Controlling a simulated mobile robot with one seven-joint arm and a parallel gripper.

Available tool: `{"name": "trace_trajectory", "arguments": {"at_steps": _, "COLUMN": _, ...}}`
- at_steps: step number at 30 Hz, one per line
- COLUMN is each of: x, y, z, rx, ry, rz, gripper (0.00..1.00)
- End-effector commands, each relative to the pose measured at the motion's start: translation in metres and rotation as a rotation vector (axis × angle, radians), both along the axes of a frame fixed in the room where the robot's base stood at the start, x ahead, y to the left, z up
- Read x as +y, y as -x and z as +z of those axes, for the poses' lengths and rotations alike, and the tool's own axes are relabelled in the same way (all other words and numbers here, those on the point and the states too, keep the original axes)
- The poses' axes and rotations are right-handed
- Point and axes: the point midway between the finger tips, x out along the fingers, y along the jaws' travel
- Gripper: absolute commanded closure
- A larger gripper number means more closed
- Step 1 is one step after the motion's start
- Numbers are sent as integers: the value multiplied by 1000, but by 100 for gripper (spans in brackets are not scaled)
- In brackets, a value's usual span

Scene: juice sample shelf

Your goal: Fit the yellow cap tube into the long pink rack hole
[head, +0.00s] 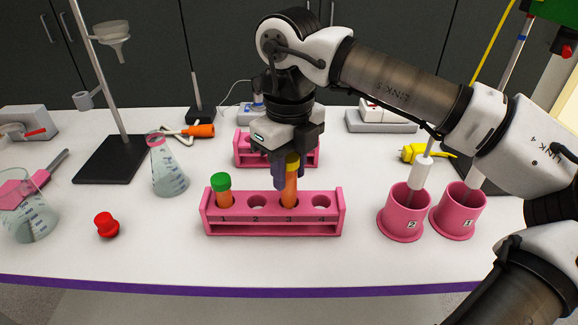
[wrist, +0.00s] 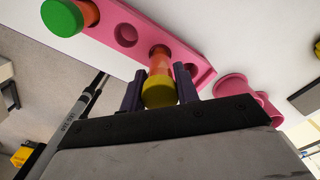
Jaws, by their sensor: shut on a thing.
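The yellow cap tube (head: 290,185), filled with orange liquid, stands nearly upright at hole 3 of the long pink rack (head: 272,228). Its lower end appears to be in that hole. My gripper (head: 286,172) is shut on it near the yellow cap, above the rack. In the wrist view the yellow cap (wrist: 159,92) sits between my two dark fingers (wrist: 160,90), and the tube's far end meets the rack (wrist: 190,58). A green cap tube (head: 222,190) stands in hole 1; its cap also shows in the wrist view (wrist: 62,17). Holes 2 and 4 look empty.
A second pink rack (head: 243,151) stands behind my gripper. Two pink cups (head: 404,213) (head: 459,212) stand to the right. A flask (head: 168,170), a red cap (head: 106,225) and a beaker (head: 36,217) are on the left. The table front is clear.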

Motion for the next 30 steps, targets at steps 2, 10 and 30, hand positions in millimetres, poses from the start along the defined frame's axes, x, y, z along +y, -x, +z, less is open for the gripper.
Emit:
{"name": "trace_trajectory", "arguments": {"at_steps": 2, "x": 0, "y": 0, "z": -3, "rx": 0, "ry": 0, "rz": 0, "gripper": 92}}
{"name": "trace_trajectory", "arguments": {"at_steps": 10, "x": 0, "y": 0, "z": -9, "rx": 0, "ry": 0, "rz": 0, "gripper": 92}}
{"name": "trace_trajectory", "arguments": {"at_steps": 30, "x": 0, "y": 0, "z": -14, "rx": 0, "ry": 0, "rz": 0, "gripper": 92}}
